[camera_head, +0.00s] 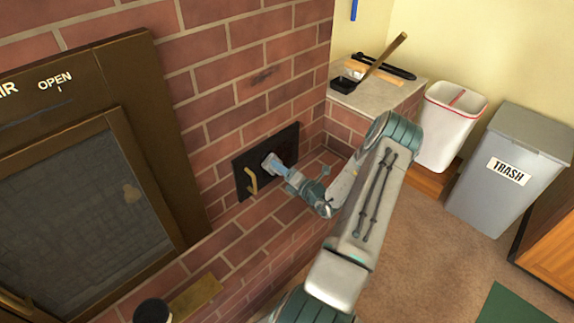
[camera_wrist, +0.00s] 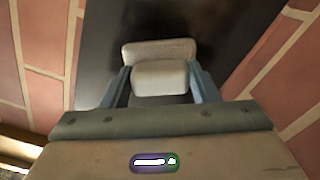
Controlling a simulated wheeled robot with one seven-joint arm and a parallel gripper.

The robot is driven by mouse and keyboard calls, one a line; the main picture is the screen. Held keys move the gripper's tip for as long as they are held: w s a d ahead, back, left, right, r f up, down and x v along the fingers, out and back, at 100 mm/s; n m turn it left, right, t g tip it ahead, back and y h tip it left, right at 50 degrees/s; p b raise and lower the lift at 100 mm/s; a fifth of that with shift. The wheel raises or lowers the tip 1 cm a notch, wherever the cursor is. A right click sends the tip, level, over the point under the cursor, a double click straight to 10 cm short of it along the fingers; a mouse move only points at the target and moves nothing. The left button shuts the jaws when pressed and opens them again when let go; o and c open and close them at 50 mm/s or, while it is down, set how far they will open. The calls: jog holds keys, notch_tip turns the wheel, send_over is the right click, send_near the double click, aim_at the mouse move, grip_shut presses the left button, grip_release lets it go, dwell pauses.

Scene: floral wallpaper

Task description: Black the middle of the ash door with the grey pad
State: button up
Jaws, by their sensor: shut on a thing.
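The ash door (camera_head: 289,142) is a small dark panel with a brass-coloured handle (camera_head: 251,182), set low in the red brick wall. In the wrist view the door's dark grey face (camera_wrist: 102,40) fills the middle, with a blacker smudge above the pad. My gripper (camera_head: 277,167) is at the middle of the door, right of the handle. Its blue fingers (camera_wrist: 165,85) are shut on the grey pad (camera_wrist: 158,52), which looks pale in both views. The pad appears to be against the door face; exact contact is hard to tell.
A larger brown-framed oven door (camera_head: 75,187) is at the left. A ledge (camera_head: 385,97) at the back holds a black scoop (camera_head: 344,85) with a wooden handle and other tools. A white bin (camera_head: 447,125) and a grey trash bin (camera_head: 505,180) stand right. Carpet (camera_head: 425,240) is open between.

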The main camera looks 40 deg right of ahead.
aim_at(266, 166)
jog(key=shift+s+a+p, duration=0.25)
jog(key=shift+a+p, duration=0.2)
jog(key=shift+a, duration=0.6)
jog(key=shift+s+a+p, duration=0.2)
jog(key=shift+a+p, duration=0.2)
jog(key=shift+a, duration=0.65)
jog(key=shift+w+r+p, duration=0.1)
jog(key=shift+r+p, duration=1)
jog(key=shift+r, duration=0.1)
jog(key=shift+w+d+f+b, duration=0.1)
jog(key=shift+w+d+b, duration=0.15)
jog(key=shift+d, duration=1.5)
jog(key=shift+w+d+b, duration=0.25)
jog(key=shift+d+b, duration=0.05)
jog(key=shift+d, duration=1.4)
jog(key=shift+w+d+f+b, duration=0.1)
jog(key=shift+w+d+b, duration=0.15)
jog(key=shift+d, duration=1.5)
jog(key=shift+w+d+r+b, duration=0.15)
jog(key=shift+d+b, duration=0.1)
jog(key=shift+d, duration=0.55)
jog(key=shift+w+d+f+b, duration=0.1)
jog(key=shift+d+b, duration=0.1)
jog(key=shift+d, duration=0.6)
jog(key=shift+w+d+r+b, duration=0.15)
jog(key=shift+d+b, duration=0.1)
jog(key=shift+d, duration=0.55)
jog(key=shift+f, duration=0.1)
